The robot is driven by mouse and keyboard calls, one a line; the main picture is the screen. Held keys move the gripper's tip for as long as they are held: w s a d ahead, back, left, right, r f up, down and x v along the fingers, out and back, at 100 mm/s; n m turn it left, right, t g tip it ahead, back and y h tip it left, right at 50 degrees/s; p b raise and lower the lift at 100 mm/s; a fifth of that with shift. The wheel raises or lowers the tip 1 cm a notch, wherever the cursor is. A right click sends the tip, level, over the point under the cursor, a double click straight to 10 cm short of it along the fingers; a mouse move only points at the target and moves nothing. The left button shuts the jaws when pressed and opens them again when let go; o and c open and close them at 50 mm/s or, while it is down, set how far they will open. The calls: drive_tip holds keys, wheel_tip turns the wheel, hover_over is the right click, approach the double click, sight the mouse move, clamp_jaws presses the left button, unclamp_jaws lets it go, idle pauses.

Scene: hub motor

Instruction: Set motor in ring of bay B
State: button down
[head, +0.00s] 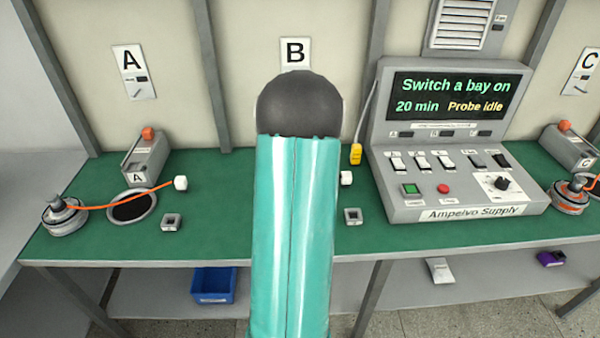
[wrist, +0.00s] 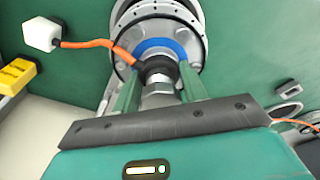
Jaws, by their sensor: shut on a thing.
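In the wrist view, a silver hub motor (wrist: 187,52) with a blue inner ring stands between my gripper's green fingers. My gripper (wrist: 160,85) is shut on its axle end. An orange cable (wrist: 95,43) runs from the black collar to a white plug (wrist: 41,34). In the head view, my arm hides the motor, my gripper and the bay B ring below the B sign (head: 295,52). The plug (head: 346,178) shows just right of my arm. I cannot tell whether the motor is in the ring or above it.
Bay A at left has a motor (head: 64,216), an open ring (head: 132,207) and a grey switch box (head: 145,155). The supply console (head: 455,150) stands close at right, with a yellow probe (head: 355,154) beside it. Small grey blocks (head: 171,222) lie near the bench front.

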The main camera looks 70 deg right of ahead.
drive_tip(key=shift+d, duration=0.1)
drive_tip(key=shift+f, duration=0.65)
drive_tip(key=shift+f, duration=0.2)
drive_tip(key=shift+f, duration=0.3)
drive_tip(key=shift+f, duration=0.6)
idle(0.7)
drive_tip(key=c, duration=0.8)
unclamp_jaws()
drive_tip(key=shift+c, duration=0.2)
drive_tip(key=shift+o, duration=0.7)
drive_tip(key=shift+f, duration=0.2)
drive_tip(key=r, duration=0.4)
drive_tip(key=s+r, duration=0.1)
drive_tip(key=r, duration=0.4)
drive_tip(key=s+a+r, duration=0.1)
drive_tip(key=r, duration=0.4)
